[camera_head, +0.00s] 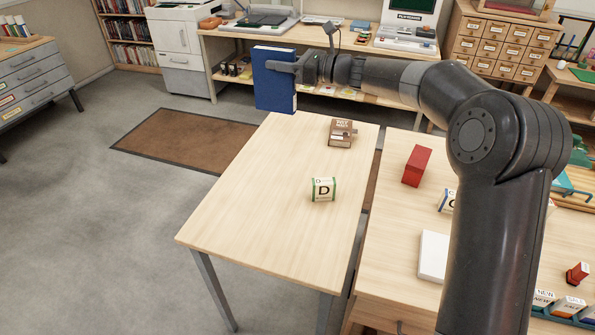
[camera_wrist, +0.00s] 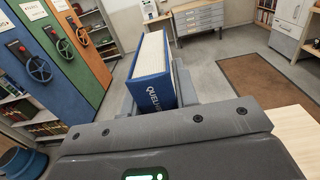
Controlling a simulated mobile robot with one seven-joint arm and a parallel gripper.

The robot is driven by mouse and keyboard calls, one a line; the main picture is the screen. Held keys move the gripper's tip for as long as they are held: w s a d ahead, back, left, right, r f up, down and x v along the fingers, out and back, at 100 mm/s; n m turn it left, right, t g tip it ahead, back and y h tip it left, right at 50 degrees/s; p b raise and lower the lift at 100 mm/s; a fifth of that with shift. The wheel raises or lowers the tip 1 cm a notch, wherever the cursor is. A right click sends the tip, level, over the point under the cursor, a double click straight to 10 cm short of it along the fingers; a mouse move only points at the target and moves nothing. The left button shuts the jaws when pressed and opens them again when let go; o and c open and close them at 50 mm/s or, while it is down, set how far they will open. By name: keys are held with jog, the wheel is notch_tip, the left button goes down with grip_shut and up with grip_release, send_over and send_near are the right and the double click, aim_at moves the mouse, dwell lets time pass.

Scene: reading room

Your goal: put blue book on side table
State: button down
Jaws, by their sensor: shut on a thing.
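The blue book (camera_head: 274,88) is held upright by my gripper (camera_head: 282,66) at the far left corner of the side table. The book's lower edge is near the height of the table's far edge in the picture, and I cannot tell the gap. In the wrist view, the blue book (camera_wrist: 152,82) sits between the fingers, with its white pages and lettered spine showing. The light wood side table (camera_head: 265,205) stands in the middle of the head view; its corner also shows in the wrist view (camera_wrist: 297,135).
On the side table are a brown box (camera_head: 341,133) and a white-green block marked D (camera_head: 323,189). The table's left and near parts are clear. A second table (camera_head: 390,245) at right holds a red box (camera_head: 417,166) and a white item (camera_head: 433,256). A brown mat (camera_head: 183,139) lies on the floor.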

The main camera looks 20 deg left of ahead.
notch_tip(320, 180, down, 19)
jog(key=s+a+f, duration=0.2)
jog(key=a+f, duration=0.8)
jog(key=a, duration=0.1)
jog(key=shift+a+f, duration=0.2)
jog(key=shift+f, duration=0.1)
jog(key=c, duration=1.1)
grip_release()
jog(key=shift+f, duration=0.15)
